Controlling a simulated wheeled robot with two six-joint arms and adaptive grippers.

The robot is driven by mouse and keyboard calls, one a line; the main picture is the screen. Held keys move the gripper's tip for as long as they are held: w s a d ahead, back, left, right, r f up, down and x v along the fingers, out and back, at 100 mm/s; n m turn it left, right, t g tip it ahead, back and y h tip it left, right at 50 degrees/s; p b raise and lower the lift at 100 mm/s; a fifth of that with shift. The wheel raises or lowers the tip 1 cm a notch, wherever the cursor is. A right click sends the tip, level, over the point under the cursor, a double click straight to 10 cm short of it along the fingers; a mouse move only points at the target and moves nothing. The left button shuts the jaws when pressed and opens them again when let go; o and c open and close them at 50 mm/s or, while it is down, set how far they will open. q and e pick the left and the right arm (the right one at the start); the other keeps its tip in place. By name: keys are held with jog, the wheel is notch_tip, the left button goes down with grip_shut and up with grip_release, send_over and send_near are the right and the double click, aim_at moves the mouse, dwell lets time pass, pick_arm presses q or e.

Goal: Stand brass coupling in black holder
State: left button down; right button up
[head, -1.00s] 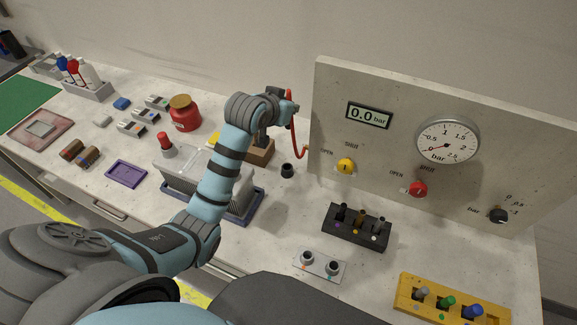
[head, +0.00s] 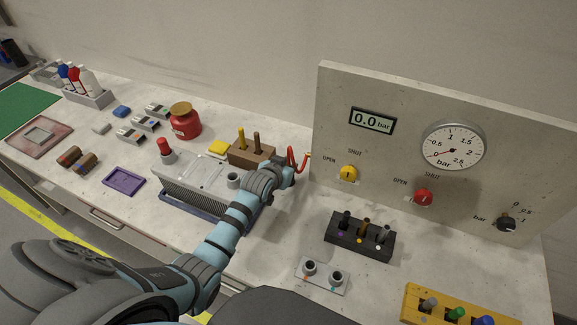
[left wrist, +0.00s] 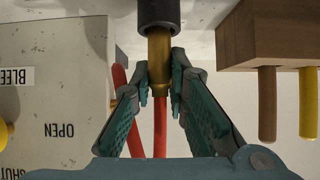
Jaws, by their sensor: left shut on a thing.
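In the left wrist view, which is upside down, the brass coupling (left wrist: 160,50) sits between the fingers of my left gripper (left wrist: 160,88), with a red hose (left wrist: 160,135) running from its other end. The gripper is shut on the coupling. The black holder (left wrist: 158,12) is at the top edge, and the coupling's free end meets its mouth in line with it. I cannot tell how deep the end is inside. In the head view my left gripper (head: 288,174) is low over the bench, hiding the coupling and holder. My right gripper is not in view.
A wooden block (head: 252,152) with two upright pegs stands just behind my left gripper. The gauge panel (head: 420,160) rises close to its right. A grey ribbed box (head: 195,175) is on the left. A dark peg block (head: 345,243) stands in front right.

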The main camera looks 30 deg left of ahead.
pick_arm(q)
jog(key=shift+f, duration=0.15)
jog(key=c, duration=1.6)
grip_release()
jog(key=shift+o, duration=0.2)
jog(key=shift+r, duration=0.25)
jog(key=p+v, duration=0.2)
jog(key=v, duration=1)
jog(key=shift+p, duration=0.4)
